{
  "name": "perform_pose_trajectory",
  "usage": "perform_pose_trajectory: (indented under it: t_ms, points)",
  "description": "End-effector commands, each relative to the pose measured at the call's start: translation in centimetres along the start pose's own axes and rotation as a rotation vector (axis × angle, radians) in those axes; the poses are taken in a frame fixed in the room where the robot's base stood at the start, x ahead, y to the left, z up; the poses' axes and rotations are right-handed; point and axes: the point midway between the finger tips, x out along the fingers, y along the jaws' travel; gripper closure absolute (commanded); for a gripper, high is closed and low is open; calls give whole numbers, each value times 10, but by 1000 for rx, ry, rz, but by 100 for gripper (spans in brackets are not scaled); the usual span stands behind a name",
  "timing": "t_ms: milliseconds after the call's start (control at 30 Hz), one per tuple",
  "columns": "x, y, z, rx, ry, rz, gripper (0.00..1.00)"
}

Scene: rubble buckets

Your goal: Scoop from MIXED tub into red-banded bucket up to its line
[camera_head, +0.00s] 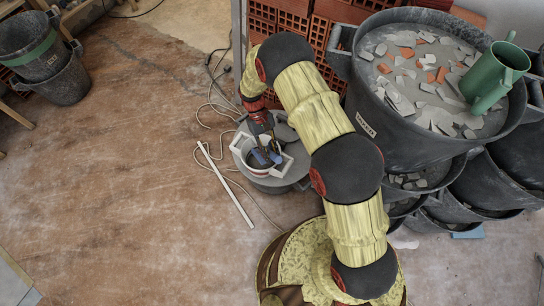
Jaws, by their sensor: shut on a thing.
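A big dark tub (400,159) full of grey and orange rubble stands at the upper right. A green jug-shaped vessel (488,80) rests on the rubble, tilted. My gripper (267,157) is low at the picture's middle, over a small grey pail (262,183) with pale handle-like parts. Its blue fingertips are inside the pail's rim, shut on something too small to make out. I see no red band on any bucket; part of the pail is hidden by my gripper and wrist.
More dark tubs (480,190) stand below the big one, some with rubble. Hollow bricks (295,25) are stacked behind. A white rod (225,186) and cable lie left of the pail. The left floor is mostly clear.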

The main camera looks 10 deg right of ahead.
Motion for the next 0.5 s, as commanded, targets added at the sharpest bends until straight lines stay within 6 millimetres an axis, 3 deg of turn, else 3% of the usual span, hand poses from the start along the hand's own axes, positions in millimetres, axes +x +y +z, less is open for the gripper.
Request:
perform_pose_trajectory:
  t_ms: [500]
  points:
    - [-35,0,-14,1,-231,0,100]
